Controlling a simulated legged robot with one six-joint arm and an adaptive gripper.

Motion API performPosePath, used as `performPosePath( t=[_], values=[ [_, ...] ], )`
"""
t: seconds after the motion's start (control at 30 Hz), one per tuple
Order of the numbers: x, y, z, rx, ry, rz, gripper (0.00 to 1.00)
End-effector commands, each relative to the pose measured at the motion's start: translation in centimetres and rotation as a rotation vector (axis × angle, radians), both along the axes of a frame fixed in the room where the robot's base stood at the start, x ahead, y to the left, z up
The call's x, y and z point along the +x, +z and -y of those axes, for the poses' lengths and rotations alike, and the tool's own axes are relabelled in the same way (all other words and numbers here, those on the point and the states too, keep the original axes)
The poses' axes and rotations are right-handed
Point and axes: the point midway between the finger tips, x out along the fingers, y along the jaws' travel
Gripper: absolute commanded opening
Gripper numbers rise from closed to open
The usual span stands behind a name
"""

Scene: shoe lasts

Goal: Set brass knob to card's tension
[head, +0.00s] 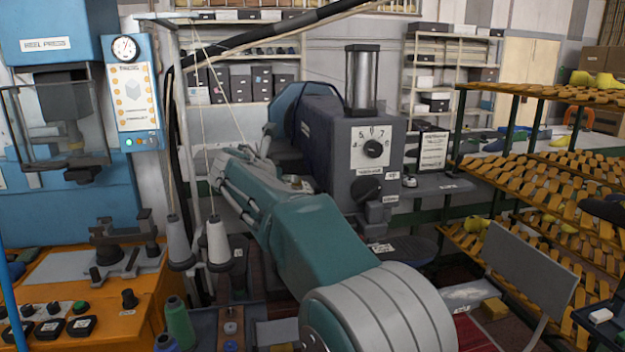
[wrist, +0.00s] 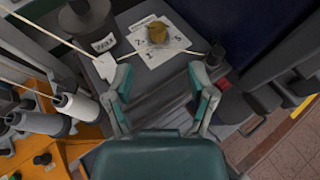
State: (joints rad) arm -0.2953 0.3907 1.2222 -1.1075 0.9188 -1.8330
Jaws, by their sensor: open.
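The brass knob (wrist: 157,34) sits on a white numbered dial plate (wrist: 178,44) in the wrist view; I cannot read which number it points to. My gripper (wrist: 161,79) is open and empty, with its fingertips apart, below the dial in the picture. The knob does not touch the fingers. In the head view my teal arm reaches up and left across the grey machine, hiding part of it. A white printed card (head: 432,150) stands right of the machine; its text is too small to read.
The grey machine (head: 325,135) also has a black knob (head: 373,148) on a numbered plate. The blue heel press (head: 55,110) stands at left, racks of lasts (head: 550,180) at right.

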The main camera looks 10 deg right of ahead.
Motion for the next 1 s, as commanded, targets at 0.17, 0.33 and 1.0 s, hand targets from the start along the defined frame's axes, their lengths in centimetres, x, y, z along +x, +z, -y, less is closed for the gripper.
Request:
performPosePath(
  t=[0.17, 0.33, 1.0],
  values=[
    [1.7, -1.0, 1.0, -0.001, -0.002, -0.002, 0.71],
    [4.1, -2.2, 3.2, 0.004, -0.003, -0.002, 0.71],
    [8.2, -4.1, 5.8, 0.003, 0.0, 0.001, 0.71]
  ],
)
